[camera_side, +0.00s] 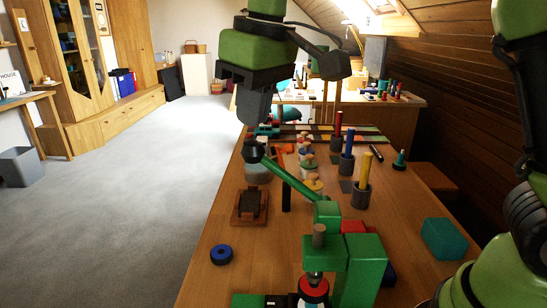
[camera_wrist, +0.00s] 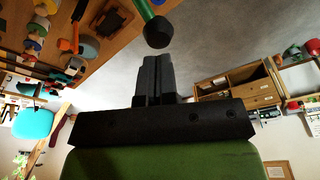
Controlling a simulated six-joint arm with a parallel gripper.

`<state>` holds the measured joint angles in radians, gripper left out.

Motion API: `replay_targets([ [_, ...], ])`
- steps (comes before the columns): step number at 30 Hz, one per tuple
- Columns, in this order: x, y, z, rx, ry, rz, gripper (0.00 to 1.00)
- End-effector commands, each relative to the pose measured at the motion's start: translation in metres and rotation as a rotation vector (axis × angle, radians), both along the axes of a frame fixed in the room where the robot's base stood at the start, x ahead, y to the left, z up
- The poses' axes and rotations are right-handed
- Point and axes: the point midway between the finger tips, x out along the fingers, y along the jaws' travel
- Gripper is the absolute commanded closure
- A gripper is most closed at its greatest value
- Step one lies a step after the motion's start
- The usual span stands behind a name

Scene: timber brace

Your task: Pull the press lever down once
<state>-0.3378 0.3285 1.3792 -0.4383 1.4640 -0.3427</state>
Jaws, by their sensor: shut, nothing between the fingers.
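The green press (camera_side: 360,262) stands at the near end of the wooden table. Its green lever arm (camera_side: 292,178) reaches up and to the left, ending in a round black knob (camera_side: 253,151). My gripper (camera_side: 254,118) is shut and empty, its fingertips pointing down just above the knob in the side view. In the wrist view the shut fingers (camera_wrist: 155,62) point toward the black knob (camera_wrist: 158,32), with a small gap in the picture between them. I cannot tell whether they touch.
A brown wooden block fixture (camera_side: 249,207) and a blue ring (camera_side: 221,254) lie left of the press. Red, blue and yellow rods stand in holders, the yellow one (camera_side: 365,172) nearest. A teal box (camera_side: 444,238) sits at the right. Open floor (camera_side: 150,190) lies left of the table.

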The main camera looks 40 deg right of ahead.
Motion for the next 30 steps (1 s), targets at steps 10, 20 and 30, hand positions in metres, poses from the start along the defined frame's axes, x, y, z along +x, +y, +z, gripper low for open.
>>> replay_targets([
  [10,0.0,0.0,0.0,0.0,0.0,0.0,1.0],
  [20,0.004,0.004,-0.009,0.0,0.002,0.001,1.0],
  [30,0.006,0.007,-0.015,0.0,0.001,0.0,1.0],
])
